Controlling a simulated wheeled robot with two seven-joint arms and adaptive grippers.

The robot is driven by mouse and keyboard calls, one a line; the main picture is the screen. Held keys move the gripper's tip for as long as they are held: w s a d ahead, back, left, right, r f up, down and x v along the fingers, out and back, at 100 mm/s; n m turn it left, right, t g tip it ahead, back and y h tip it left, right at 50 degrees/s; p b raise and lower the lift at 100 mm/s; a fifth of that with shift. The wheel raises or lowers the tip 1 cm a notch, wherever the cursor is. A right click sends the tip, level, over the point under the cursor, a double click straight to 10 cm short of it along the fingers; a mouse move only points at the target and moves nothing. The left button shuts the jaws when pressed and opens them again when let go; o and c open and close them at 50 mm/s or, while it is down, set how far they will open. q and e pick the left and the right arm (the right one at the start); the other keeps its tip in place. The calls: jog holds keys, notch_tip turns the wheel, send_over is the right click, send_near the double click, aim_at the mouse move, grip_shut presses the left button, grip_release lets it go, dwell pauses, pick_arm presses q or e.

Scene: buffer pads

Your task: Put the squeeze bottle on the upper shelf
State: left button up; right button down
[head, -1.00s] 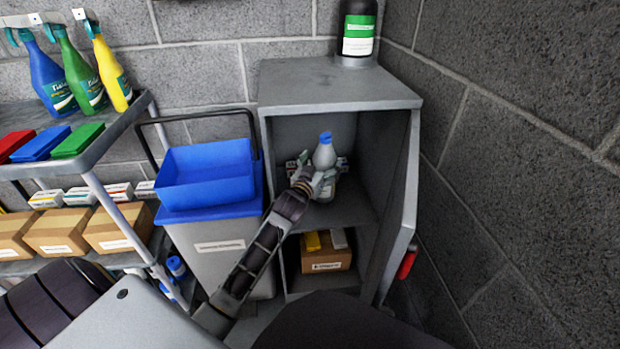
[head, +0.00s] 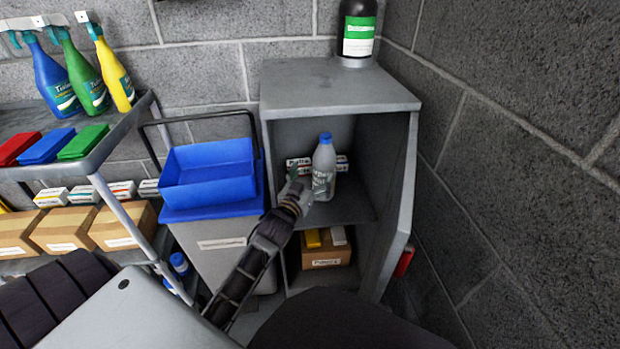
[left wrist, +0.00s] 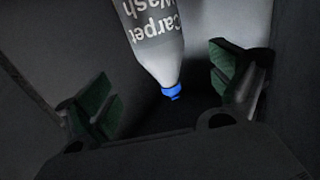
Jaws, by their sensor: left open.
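The squeeze bottle (head: 325,165) is grey-white with a blue cap and stands upright on the upper shelf (head: 346,209) of the grey cabinet. In the left wrist view the bottle (left wrist: 157,45) shows "Carpet Wash" lettering, with its blue cap toward the gripper. My left gripper (head: 302,187) is just in front and to the left of the bottle in the head view. Its green-padded fingers are spread wide in the left wrist view (left wrist: 165,95), with a gap between each pad and the bottle. My right gripper is not in view.
Small white boxes (head: 342,163) stand behind the bottle. A cardboard box (head: 325,256) sits on the lower shelf. The cabinet's open door (head: 397,215) is at right. A blue bucket (head: 207,178) and a cart with spray bottles (head: 58,82) stand at left.

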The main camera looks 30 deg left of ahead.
pick_arm(q)
jog(key=shift+s, duration=0.65)
dwell(0.3)
jog(key=s+d+f+g+h, duration=0.1)
jog(key=s+d+f+g, duration=0.15)
jog(key=f, duration=0.35)
jog(key=s+d+f+m+g+h, duration=0.1)
jog(key=s+d+f+g, duration=0.15)
jog(key=s+f, duration=0.2)
jog(key=s+d+f+g+h, duration=0.1)
jog(key=s+d+f+g, duration=0.1)
jog(key=s+d+f, duration=0.3)
jog(key=s+d+f+m+g+h, duration=0.1)
jog(key=s+d+f+g, duration=0.1)
jog(key=s+d+f, duration=0.2)
jog(key=s+d+f+m+g+h, duration=0.1)
jog(key=s+d+f+g, duration=0.2)
jog(key=s, duration=0.6)
notch_tip(320, 180, down, 3)
jog(key=shift+d+r, duration=0.15)
jog(key=shift+d, duration=0.3)
